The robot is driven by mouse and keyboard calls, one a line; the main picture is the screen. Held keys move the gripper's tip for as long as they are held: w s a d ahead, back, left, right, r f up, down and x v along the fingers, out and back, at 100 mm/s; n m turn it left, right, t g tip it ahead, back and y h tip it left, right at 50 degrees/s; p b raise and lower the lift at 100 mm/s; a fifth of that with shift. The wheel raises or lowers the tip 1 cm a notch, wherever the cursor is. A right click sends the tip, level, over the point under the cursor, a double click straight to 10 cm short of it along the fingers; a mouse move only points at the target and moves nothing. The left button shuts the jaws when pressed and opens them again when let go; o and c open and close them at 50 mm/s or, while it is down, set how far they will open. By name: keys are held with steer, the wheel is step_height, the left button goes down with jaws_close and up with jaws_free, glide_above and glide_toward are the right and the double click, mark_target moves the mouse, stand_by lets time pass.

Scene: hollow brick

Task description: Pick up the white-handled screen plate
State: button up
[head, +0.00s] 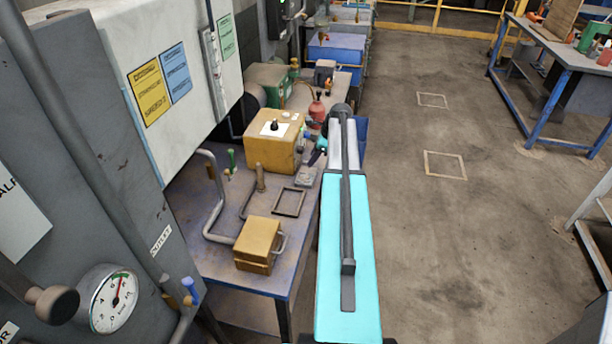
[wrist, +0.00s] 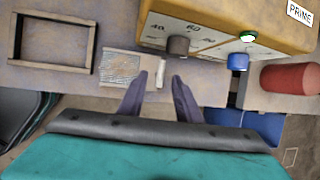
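The screen plate (wrist: 122,66) is a small, flat grey mesh piece with a short white handle (wrist: 160,73) on its right side in the wrist view. It lies on the workbench near the front edge. In the head view the plate (head: 305,177) is small, just left of my arm. My gripper (wrist: 160,79) is open, its two dark fingers pointing towards the bench. In the wrist view the white handle appears between the fingertips, with a gap to each. I cannot tell the remaining height above it. Nothing is held.
An empty rectangular frame (wrist: 52,48) lies left of the plate. A yellow box with knobs (wrist: 215,28) stands close behind, with a red cylinder (wrist: 290,77) to the right. A smaller yellow block (head: 257,244) and bent pipe (head: 214,205) stand nearer on the bench. Open floor (head: 445,240) lies right.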

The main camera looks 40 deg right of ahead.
mark_target(306, 174)
steer(key=shift+p+x, duration=0.4)
steer(key=shift+x, duration=1.05)
jaws_close()
